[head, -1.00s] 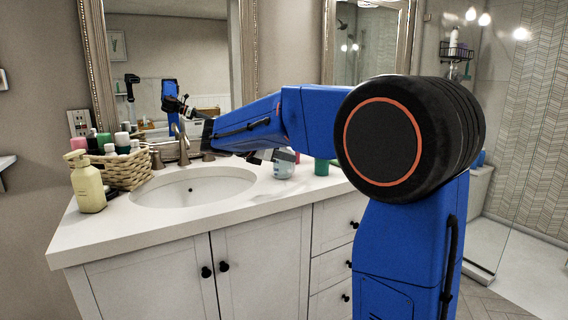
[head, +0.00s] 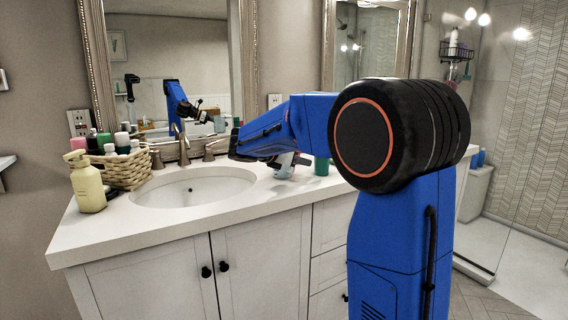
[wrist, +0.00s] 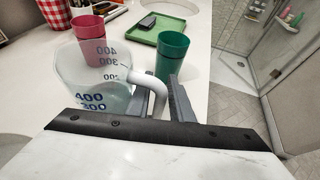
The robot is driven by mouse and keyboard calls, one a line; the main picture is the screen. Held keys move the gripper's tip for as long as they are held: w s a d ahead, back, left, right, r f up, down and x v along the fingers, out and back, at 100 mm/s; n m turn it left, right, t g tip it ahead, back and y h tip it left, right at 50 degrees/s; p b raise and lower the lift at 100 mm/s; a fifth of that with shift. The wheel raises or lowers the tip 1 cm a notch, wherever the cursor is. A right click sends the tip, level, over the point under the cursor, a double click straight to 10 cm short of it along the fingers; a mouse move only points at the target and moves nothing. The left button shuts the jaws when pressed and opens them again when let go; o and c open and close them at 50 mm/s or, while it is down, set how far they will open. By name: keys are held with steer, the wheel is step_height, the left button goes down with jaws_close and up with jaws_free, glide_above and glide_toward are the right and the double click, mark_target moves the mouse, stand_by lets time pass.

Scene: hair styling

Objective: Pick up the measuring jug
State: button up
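The measuring jug (wrist: 92,78) is clear with blue numbers and a white handle (wrist: 152,88). In the wrist view it stands on the counter, ahead and left of centre. My gripper (wrist: 164,100) is open, with one grey finger on either side of the handle's lower part. I cannot tell whether either finger touches the handle. In the head view the jug (head: 283,171) stands right of the sink, partly hidden by my arm, and the gripper is mostly hidden there.
A green cup (wrist: 171,55) stands just right of the jug, close to my right finger. A red cup (wrist: 88,38) stands behind it, and a green tray (wrist: 158,31) lies farther back. The sink (head: 193,187) is left of the jug. The counter's edge lies to the right.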

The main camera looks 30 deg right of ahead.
steer(key=shift+c, duration=0.4)
jaws_close()
steer(key=shift+r, duration=0.1)
